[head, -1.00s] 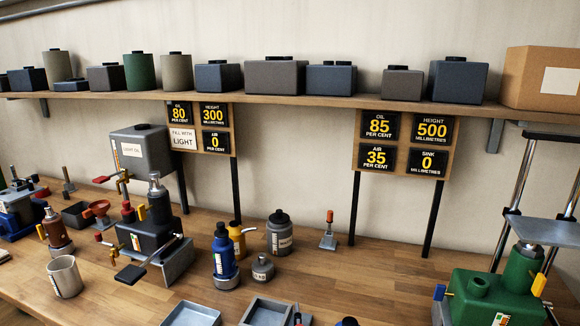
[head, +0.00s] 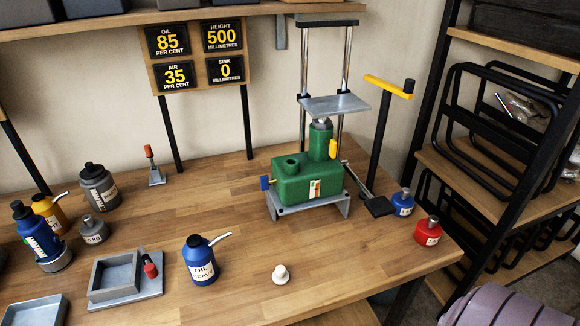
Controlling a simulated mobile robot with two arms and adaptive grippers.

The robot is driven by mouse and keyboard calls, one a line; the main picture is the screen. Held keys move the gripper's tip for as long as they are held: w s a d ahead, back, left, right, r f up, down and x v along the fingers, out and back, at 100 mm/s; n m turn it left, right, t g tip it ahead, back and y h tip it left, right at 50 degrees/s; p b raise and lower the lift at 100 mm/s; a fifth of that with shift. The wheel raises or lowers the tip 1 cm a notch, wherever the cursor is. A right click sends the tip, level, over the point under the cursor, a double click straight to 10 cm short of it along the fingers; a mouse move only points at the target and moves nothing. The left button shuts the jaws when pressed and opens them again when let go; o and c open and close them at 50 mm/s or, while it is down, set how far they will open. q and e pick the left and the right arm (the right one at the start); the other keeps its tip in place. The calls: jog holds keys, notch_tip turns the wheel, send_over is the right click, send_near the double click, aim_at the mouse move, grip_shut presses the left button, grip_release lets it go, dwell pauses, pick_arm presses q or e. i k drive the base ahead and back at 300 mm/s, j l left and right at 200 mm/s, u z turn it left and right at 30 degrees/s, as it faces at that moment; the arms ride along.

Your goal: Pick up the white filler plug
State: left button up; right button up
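The white filler plug (head: 281,274) stands on the wooden bench near its front edge, right of a blue oil can. It is small, with a rounded knob on top and a wider base. A green pump unit (head: 305,178) with an open-looking round neck on top sits on a grey stand behind the plug. Neither of my grippers shows in the head view, so nothing is seen touching the plug.
The blue oil can (head: 200,262) stands left of the plug, beside a grey tray (head: 114,278) with a red-handled tool. Blue (head: 402,203) and red (head: 428,231) weights stand near the right edge. A black shelf rack (head: 441,100) stands at right. The bench around the plug is clear.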

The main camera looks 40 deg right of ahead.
aim_at(280, 277)
jog(key=z, duration=1.05)
